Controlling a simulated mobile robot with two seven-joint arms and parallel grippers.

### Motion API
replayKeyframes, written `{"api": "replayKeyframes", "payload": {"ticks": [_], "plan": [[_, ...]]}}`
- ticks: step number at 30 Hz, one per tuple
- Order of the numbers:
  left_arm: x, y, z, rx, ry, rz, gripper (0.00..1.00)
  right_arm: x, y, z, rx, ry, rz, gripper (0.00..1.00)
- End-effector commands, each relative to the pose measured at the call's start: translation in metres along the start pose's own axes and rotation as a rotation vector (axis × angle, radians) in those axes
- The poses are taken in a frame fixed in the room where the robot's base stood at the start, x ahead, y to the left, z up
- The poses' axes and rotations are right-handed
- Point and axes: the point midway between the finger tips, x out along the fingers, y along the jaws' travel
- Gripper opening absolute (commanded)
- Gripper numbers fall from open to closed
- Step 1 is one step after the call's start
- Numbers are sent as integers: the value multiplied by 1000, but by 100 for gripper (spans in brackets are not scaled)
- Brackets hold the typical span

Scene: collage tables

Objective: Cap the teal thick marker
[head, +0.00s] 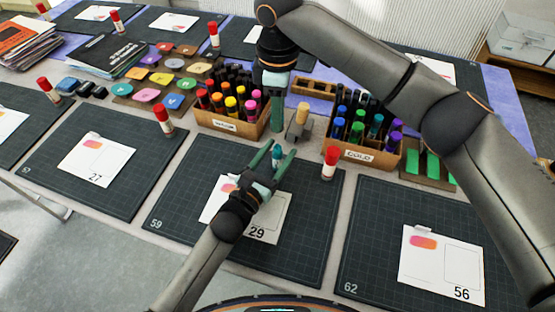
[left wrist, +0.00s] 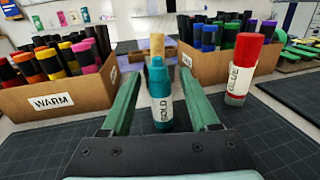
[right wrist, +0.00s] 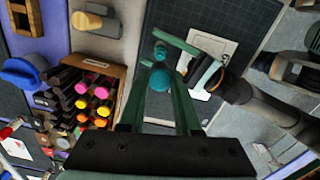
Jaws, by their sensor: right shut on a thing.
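The teal thick marker (left wrist: 161,98), labelled BOLD, stands upright with a narrower teal top. In the head view the marker (head: 277,153) stands near the far edge of the middle mat. My left gripper (head: 268,160) is low and open, its fingers on either side of the marker with gaps, as the left wrist view (left wrist: 161,110) shows. My right gripper (head: 277,127) points down above and just beyond the marker. In the right wrist view it is shut on a round teal cap (right wrist: 159,79); the marker's top (right wrist: 160,48) shows just past it.
A WARM box (head: 226,122) of markers stands at left and a COLD box (head: 362,150) at right. A red-capped glue stick (head: 329,164) stands close right of the marker. A wooden stamp (head: 299,124) stands behind. A card (head: 268,228) lies on the mat under my left arm.

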Motion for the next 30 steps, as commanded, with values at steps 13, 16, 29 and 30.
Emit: {"api": "replayKeyframes", "payload": {"ticks": [13,16,29,30], "plan": [[0,0,0,0,0,0,9,0,0,0,0,0,0,0],[0,0,0,0,1,0,0,0,0,0,0,0,0,0],[0,0,0,1,1,0,0,0,0,0,0,0,0,0],[0,0,0,1,1,0,0,0,0,0,0,0,0,0]]}}
